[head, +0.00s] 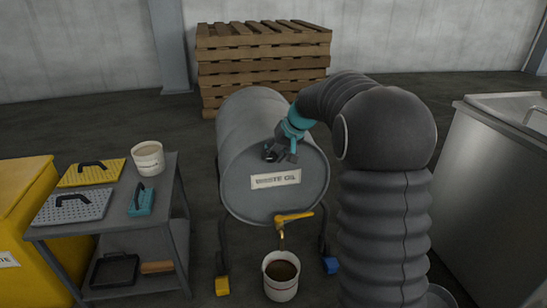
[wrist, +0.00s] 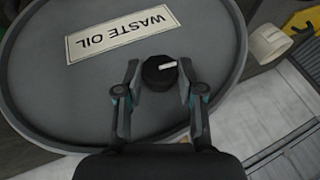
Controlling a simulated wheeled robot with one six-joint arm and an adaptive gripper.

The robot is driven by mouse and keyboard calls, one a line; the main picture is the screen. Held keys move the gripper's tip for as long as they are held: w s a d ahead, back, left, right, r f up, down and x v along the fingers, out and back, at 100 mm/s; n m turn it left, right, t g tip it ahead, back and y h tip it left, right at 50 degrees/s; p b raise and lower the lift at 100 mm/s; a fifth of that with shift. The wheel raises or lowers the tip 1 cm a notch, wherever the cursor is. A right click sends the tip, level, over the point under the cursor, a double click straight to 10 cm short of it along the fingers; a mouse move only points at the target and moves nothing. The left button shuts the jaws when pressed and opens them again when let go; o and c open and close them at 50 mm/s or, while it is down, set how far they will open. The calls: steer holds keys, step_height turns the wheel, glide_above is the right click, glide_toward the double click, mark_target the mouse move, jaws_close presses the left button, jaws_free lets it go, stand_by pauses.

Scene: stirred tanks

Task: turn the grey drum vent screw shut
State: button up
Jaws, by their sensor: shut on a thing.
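The grey drum (head: 245,195) lies on its side on a dark stand, with a "WASTE OIL" label (head: 275,180) on its end face. The vent screw is a black round knob (wrist: 158,73) with a white pointer mark, on the drum face near the label in the wrist view. My gripper (wrist: 158,78) has its two fingers on either side of the knob and is shut on it. In the head view my gripper (head: 280,152) reaches the upper drum face, and the knob is mostly hidden there.
A brass tap with a yellow lever (head: 293,216) sticks out below, above a bucket of dark liquid (head: 282,275). A cart (head: 105,225) with trowels and a white tub stands left. Pallets (head: 262,60) are behind; a steel tank (head: 490,190) is right.

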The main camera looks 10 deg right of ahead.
steer(key=y+b, duration=0.1)
steer(key=f+y+b, duration=0.1)
steer(key=y+b, duration=0.1)
steer(key=shift+d+m, duration=0.3)
steer(key=shift+m, duration=0.1)
steer(key=m+y+b, duration=0.1)
steer(key=y+b, duration=0.2)
steer(key=shift+d+t+y, duration=0.15)
steer(key=shift+t+y, duration=0.15)
steer(key=m+t+y, duration=0.1)
steer(key=y, duration=0.3)
steer(key=shift+f, duration=0.2)
steer(key=y, duration=0.1)
steer(key=m+t+y, duration=0.1)
steer(key=m+y, duration=0.1)
steer(key=y, duration=0.1)
steer(key=shift+f+t, duration=0.25)
steer(key=shift+t, duration=0.15)
steer(key=shift+y, duration=0.3)
steer(key=o, duration=1.1)
steer(key=shift+o, duration=0.2)
steer(key=v, duration=1.2)
